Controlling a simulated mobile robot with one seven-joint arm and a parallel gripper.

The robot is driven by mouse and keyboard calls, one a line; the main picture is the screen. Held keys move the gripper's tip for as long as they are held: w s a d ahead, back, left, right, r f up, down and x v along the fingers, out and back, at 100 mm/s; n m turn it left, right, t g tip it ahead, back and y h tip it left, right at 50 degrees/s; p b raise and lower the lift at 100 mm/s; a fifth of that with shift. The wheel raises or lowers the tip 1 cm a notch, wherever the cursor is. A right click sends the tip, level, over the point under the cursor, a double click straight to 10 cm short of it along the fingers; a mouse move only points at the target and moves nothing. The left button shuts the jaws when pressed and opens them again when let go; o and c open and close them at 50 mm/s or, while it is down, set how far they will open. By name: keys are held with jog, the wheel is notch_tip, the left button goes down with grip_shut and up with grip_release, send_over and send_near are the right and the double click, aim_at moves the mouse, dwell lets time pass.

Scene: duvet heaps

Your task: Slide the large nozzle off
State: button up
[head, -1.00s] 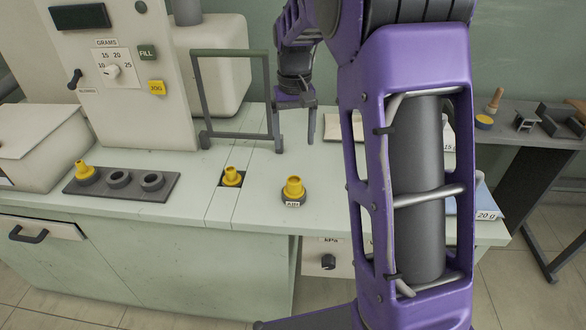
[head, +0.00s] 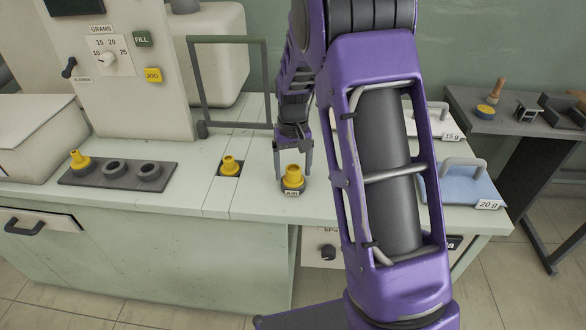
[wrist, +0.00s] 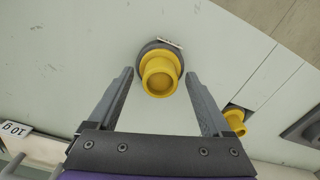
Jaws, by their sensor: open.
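A yellow nozzle (head: 293,175) stands upright on a dark round base with a white label, on the right part of the counter. It also shows in the wrist view (wrist: 160,74), just ahead of my fingers and roughly between their lines. My gripper (head: 292,172) is open and empty, close behind and above this nozzle; in the wrist view its two fingers (wrist: 160,88) are spread wide. A second yellow nozzle (head: 229,165) sits in a dark square opening to the left. A third, narrower yellow nozzle (head: 79,160) stands on the dark rack.
The dark rack (head: 128,174) has two bare ring-shaped seats. A grey frame (head: 200,85) stands behind the middle nozzle. A blue tray marked 20 g (head: 462,187) lies to the right. The counter between the nozzles is clear.

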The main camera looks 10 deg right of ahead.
aim_at(293, 167)
grip_shut()
jog(key=shift+r+p, duration=1.8)
jog(key=shift+r, duration=0.7)
